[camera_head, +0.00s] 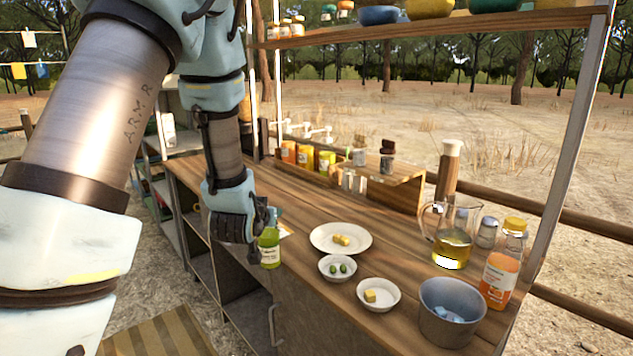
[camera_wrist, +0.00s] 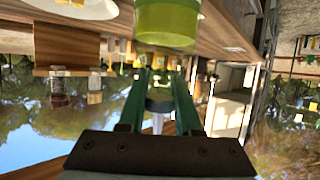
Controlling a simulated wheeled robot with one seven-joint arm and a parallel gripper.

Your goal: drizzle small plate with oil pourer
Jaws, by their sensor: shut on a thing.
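A green-yellow bottle (camera_head: 270,250) with a pale label, likely the oil pourer, hangs upright under my gripper (camera_head: 264,222) at the counter's left edge. In the wrist view its green body (camera_wrist: 165,22) is at the top, beyond my gripper's two green fingers (camera_wrist: 160,80), which are shut on its upper part. A glass jug (camera_head: 452,247) with yellow liquid stands farther right.
A small bowl with green pieces (camera_head: 337,268) and another with a yellow block (camera_head: 370,296) sit in front of the plate. A metal pot (camera_head: 447,325) and an orange bottle (camera_head: 500,270) stand at right. A wooden rack (camera_head: 395,190) is behind; bare counter lies between.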

